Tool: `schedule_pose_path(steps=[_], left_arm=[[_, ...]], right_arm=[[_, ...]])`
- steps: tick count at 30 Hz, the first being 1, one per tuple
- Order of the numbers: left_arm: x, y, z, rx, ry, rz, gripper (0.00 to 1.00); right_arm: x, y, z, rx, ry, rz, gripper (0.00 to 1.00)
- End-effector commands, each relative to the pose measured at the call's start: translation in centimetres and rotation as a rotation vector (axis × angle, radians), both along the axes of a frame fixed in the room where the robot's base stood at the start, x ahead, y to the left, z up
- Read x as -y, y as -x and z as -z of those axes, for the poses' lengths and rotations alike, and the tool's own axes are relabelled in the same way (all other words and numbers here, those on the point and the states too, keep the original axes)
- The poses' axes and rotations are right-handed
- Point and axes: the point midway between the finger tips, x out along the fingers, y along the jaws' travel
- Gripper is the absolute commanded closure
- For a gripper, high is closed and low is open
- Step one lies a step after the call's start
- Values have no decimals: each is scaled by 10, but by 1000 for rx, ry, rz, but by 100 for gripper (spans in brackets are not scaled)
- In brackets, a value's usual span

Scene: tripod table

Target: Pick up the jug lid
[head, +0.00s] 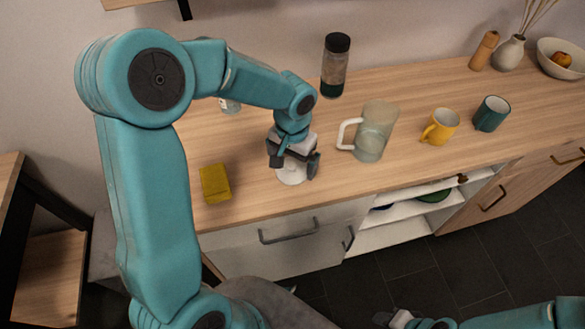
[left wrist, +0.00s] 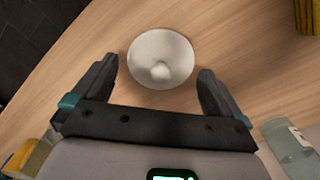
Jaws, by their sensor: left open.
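The clear jug (head: 376,132) with a white handle stands upright to the right. My right gripper (head: 394,317) is at the bottom edge; its opening is unclear.
A yellow block (head: 215,183) lies left of the lid. A dark-capped bottle (head: 335,66) stands behind the jug. A yellow mug (head: 440,127) and a teal mug (head: 491,114) stand further right. The counter's front edge is close to the lid.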

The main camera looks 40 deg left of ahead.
Motion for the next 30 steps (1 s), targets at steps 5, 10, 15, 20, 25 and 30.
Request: schedule_pose_path(steps=[5, 10, 15, 20, 25, 30], left_arm=[[-1, -1, 16, 0, 0, 0, 0], [-1, -1, 16, 1, 0, 0, 0], [-1, -1, 16, 1, 0, 0, 42], [-1, -1, 16, 1, 0, 0, 42], [-1, -2, 13, 3, 0, 0, 42], [-1, -3, -3, 7, -2, -2, 42]], right_arm=[[0, 0, 0, 0, 0, 0, 57], [0, 0, 0, 0, 0, 0, 57], [0, 0, 0, 0, 0, 0, 57], [0, 0, 0, 0, 0, 0, 57], [0, 0, 0, 0, 0, 0, 57], [0, 0, -1, 0, 0, 0, 57]])
